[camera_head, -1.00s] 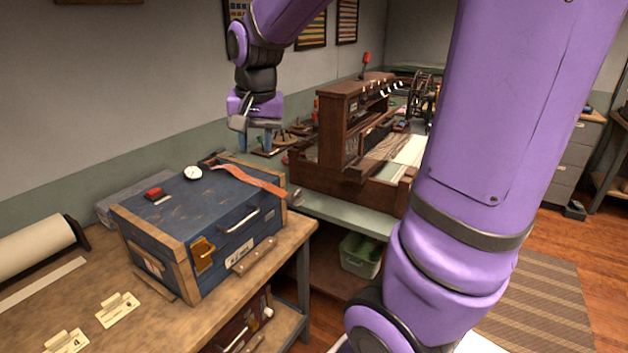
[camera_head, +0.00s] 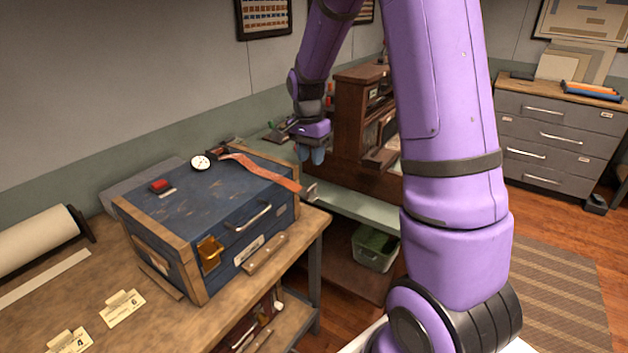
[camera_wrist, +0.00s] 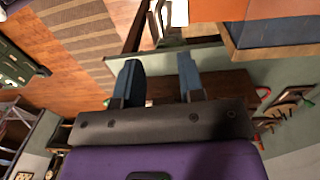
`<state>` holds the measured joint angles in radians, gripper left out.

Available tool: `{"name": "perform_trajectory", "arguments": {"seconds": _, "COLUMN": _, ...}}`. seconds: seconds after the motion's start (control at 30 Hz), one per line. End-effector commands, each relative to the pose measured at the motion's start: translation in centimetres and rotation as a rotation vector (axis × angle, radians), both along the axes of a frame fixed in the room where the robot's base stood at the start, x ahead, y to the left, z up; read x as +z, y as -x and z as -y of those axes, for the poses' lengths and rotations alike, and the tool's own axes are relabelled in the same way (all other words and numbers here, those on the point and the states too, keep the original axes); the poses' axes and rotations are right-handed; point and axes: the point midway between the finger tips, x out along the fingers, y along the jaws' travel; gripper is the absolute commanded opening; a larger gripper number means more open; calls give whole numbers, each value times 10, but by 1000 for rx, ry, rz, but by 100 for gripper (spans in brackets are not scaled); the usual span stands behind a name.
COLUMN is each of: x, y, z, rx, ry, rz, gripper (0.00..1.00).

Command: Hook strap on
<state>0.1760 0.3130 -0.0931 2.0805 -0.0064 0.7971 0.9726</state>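A red-orange strap (camera_head: 260,171) lies across the back right part of the lid of a blue trunk (camera_head: 205,205) with wooden edges. The strap's front end reaches the trunk's right edge, with a small metal piece (camera_head: 311,190) beside it. A brass latch (camera_head: 209,251) is on the trunk's front. My gripper (camera_head: 312,155) points down, beyond the trunk's back right side and apart from the strap. In the wrist view its two blue fingers (camera_wrist: 158,78) stand apart with nothing between them. A trunk corner seems to show at that view's top right.
The trunk stands on a wooden bench (camera_head: 140,310). On its lid are a white dial (camera_head: 200,163) and a red block (camera_head: 160,186). A brown wooden loom (camera_head: 352,125) stands close to my gripper. A green bin (camera_head: 375,248) sits on a lower shelf.

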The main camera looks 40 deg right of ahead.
Motion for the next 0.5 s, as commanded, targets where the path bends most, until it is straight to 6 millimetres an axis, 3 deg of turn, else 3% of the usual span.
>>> {"name": "perform_trajectory", "arguments": {"seconds": 0.2, "x": -41, "y": 3, "z": 1, "rx": 0, "ry": -1, "rz": -3, "gripper": 36}}
{"name": "perform_trajectory", "arguments": {"seconds": 0.5, "x": -74, "y": 4, "z": 1, "rx": 1, "ry": -1, "rz": 0, "gripper": 36}}
